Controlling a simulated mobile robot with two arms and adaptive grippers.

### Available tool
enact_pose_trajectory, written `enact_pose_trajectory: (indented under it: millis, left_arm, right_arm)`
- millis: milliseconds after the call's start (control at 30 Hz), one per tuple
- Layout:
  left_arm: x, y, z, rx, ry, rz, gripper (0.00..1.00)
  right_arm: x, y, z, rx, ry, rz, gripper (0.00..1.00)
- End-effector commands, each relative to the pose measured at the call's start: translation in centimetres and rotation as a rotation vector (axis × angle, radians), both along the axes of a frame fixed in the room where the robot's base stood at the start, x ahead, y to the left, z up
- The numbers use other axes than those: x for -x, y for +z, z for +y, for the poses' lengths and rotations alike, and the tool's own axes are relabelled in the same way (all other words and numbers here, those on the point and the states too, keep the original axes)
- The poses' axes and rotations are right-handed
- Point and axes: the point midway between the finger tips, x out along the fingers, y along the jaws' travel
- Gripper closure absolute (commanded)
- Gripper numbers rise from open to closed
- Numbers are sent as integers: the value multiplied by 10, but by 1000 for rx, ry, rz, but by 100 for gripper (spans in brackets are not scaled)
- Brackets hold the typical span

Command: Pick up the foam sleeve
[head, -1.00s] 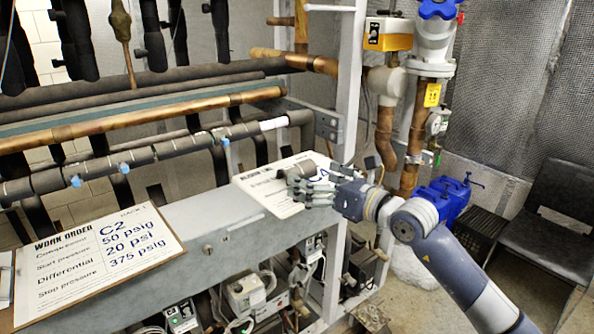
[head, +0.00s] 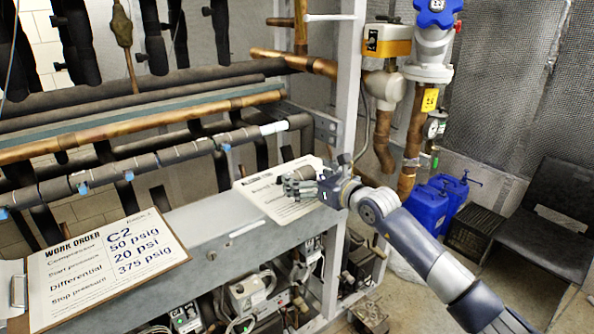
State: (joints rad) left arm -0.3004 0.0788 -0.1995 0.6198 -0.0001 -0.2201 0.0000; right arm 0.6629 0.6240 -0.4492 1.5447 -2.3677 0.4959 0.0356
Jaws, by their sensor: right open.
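A short dark grey cylinder, which looks like the foam sleeve (head: 305,172), lies at the right part of the far clipboard sheet (head: 262,193) on the grey beam. My right gripper (head: 297,188) is over that sheet, its fingers pointing left. The fingers are open and sit right at the sleeve, overlapping its near side. I cannot tell whether they touch it or whether it lies between them. My left gripper is not in view.
A work order clipboard (head: 105,262) lies on the near left of the grey beam (head: 208,228). A white upright post (head: 346,95) stands just behind my right gripper. Insulated and copper pipes run behind the beam. Blue jugs (head: 428,208) and a dark chair (head: 550,225) stand at the right.

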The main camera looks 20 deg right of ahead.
Motion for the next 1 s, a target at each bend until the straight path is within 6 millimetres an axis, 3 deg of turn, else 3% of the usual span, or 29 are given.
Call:
enact_pose_trajectory:
  millis: [33,200,533,567,600,767,1000]
  left_arm:
    - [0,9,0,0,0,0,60]
    - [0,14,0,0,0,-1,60]
    - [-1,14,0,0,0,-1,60]
    - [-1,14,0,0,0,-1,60]
    - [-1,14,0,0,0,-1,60]
    - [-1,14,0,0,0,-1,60]
    - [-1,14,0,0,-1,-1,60]
  right_arm:
    - [-6,2,1,0,-1,1,0]
    - [-21,-2,7,-1,0,-1,0]
    - [-25,-5,8,0,0,-2,0]
    - [-25,-5,8,0,0,-2,2]
    - [-25,-5,8,0,0,-2,11]
    - [-25,-5,8,1,0,-1,29]
    - [-25,-5,8,1,0,-1,29]
